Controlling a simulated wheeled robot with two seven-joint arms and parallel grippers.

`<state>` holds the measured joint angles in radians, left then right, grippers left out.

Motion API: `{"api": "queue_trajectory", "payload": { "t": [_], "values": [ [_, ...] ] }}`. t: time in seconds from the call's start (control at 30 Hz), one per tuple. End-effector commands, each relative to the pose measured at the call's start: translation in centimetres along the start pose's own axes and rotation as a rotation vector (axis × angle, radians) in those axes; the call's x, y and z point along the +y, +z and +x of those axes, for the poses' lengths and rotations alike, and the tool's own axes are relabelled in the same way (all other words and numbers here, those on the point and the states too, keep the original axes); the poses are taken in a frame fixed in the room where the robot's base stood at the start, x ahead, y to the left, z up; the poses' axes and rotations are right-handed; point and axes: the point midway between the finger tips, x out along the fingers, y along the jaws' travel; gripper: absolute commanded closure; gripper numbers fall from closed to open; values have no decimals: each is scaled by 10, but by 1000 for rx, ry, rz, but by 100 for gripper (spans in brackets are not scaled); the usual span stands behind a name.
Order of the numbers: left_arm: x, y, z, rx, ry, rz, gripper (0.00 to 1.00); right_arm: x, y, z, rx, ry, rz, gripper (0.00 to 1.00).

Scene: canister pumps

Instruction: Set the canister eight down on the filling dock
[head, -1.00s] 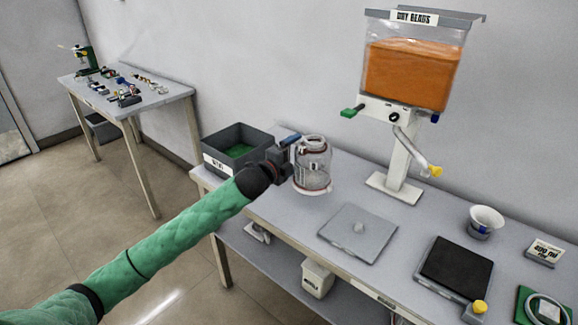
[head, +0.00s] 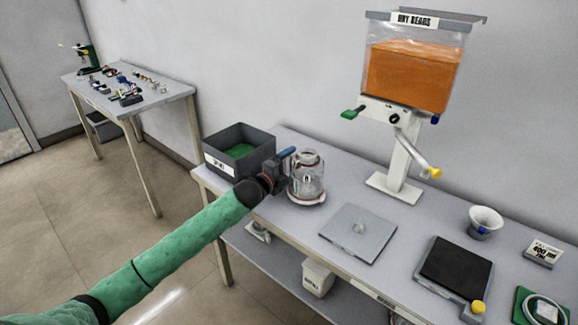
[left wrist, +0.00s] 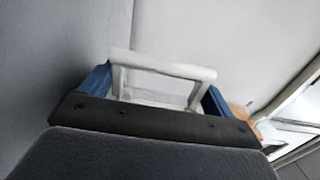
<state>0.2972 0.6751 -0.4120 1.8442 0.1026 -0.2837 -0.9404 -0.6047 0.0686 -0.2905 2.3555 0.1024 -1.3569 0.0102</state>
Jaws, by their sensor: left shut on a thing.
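In the left wrist view, the white handle (left wrist: 165,66) sits between the blue fingers (left wrist: 158,88). Its base is close to the bench top; I cannot tell whether it touches. No number is readable on it. A flat grey square plate (head: 345,238) with a small central knob, possibly the filling dock, lies to its right. My right gripper is not in view.
A grey bin (head: 212,160) with green contents stands left of the canister. A dispenser of orange beads (head: 412,80) rises behind the plate, its spout pointing right. Bench around the plate is clear.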

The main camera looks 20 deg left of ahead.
Motion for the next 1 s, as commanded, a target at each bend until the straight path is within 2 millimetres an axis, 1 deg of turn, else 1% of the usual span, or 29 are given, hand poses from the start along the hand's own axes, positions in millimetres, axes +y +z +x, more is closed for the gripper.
{"api": "queue_trajectory", "payload": {
  "t": [0.07, 0.1, 0.13, 0.17, 0.33, 0.43, 0.53, 0.77, 0.87, 1.0],
  "values": [
    [2, 0, 0, 0, 0, 0, 38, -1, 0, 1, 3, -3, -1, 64],
    [3, 0, 0, 0, 0, 0, 7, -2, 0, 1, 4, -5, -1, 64],
    [2, 0, 0, 0, 0, 0, 1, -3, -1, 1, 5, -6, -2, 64],
    [2, 0, 0, 0, 0, 0, 0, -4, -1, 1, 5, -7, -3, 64],
    [2, 0, 0, 0, 1, 0, 0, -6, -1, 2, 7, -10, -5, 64],
    [-1, 0, 0, 0, 0, 0, 0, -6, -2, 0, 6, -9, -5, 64],
    [1, 0, -7, 0, 2, 0, 0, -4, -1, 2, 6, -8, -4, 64],
    [2, 0, -41, 1, 2, 0, 0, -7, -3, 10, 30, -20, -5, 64],
    [2, 0, -57, 0, 2, 2, 0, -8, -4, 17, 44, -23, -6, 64],
    [2, 0, -78, 0, 3, 1, 0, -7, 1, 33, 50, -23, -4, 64]
  ]
}}
